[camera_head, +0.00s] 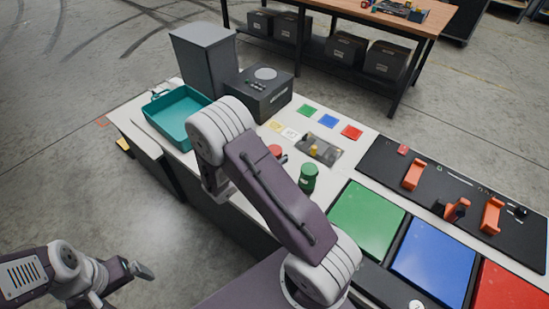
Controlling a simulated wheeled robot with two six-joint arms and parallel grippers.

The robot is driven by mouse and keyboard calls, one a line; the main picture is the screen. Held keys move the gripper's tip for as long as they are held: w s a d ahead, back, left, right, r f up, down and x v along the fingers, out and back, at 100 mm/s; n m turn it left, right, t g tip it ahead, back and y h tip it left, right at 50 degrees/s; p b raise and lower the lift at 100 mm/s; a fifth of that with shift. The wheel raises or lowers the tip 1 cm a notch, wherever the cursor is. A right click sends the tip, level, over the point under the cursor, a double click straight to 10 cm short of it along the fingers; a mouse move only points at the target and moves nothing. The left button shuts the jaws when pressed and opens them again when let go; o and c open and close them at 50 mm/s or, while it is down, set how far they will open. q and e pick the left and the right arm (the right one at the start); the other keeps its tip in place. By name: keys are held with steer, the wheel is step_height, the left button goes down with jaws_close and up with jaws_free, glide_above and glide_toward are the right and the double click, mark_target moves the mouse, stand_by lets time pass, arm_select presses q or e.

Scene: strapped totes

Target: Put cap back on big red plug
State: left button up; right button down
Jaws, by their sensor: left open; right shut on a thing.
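A red round piece (276,151), which may be the top of the big red plug, shows just past my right forearm. The forearm covers most of it, so I cannot tell whether it is capped. A green cylinder (308,178) stands upright on the white bench, right of the forearm. My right arm reaches across the bench and bends down; its gripper and anything in it are hidden behind the arm. I cannot make out a separate cap. My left gripper (121,285) is open and empty at lower left, over the floor, away from the bench.
A teal tray (160,108), a grey bin (205,58) and a dark box (262,92) stand at the bench's far left. A grey plate (326,154) with a yellow knob lies behind the green cylinder. Green (366,219) and blue (434,262) panels and a black tool board (460,192) fill the right.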

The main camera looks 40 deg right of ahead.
steer(key=shift+s+f, duration=0.1)
steer(key=c, duration=0.7)
jaws_free()
steer(key=shift+r, duration=0.25)
steer(key=v, duration=1.2)
steer(key=shift+f, duration=0.15)
